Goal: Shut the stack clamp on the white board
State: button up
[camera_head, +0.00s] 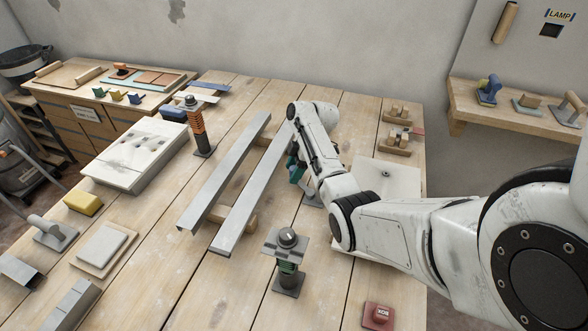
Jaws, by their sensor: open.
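Two small upright clamp-like posts with dark knobs stand on the table. One post with an orange ribbed column (198,128) is at the back left. A white board (140,150) with grey marks lies flat at the left. Another pale board (388,178) lies partly behind my arm at the right. I cannot tell which post or board the task means. Teal and dark parts show there, with unclear outlines.
Two long grey channels (232,165) lie across wooden supports mid-table. A red block (378,315) is at the front.

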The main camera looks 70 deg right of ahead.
grip_shut()
dwell(0.3)
